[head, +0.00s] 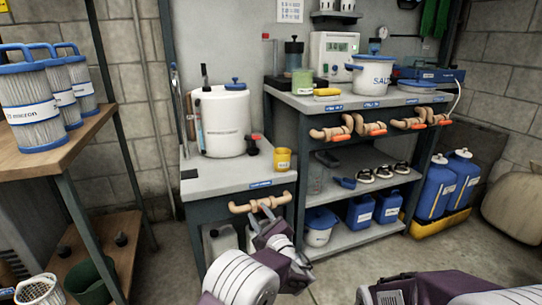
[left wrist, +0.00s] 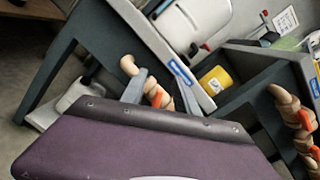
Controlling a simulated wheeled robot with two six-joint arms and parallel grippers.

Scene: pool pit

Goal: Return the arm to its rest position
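My left arm (head: 240,283) reaches in from the bottom of the head view, purple and white. Its gripper (head: 262,218) is in front of the low grey bench, just below a tan pipe with an orange valve handle (head: 265,202). In the left wrist view the two grey fingers (left wrist: 161,90) stand apart, with the pipe and orange handle (left wrist: 156,98) showing between and beyond them. I see nothing held; whether a finger touches the pipe I cannot tell. Part of my right arm (head: 420,288) shows at the lower right; its gripper is out of view.
A taller bench (head: 300,98) with several pipe valves stands right. A wooden shelf (head: 60,150) with filter cartridges stands left. Bare floor (head: 335,275) lies between my arms.

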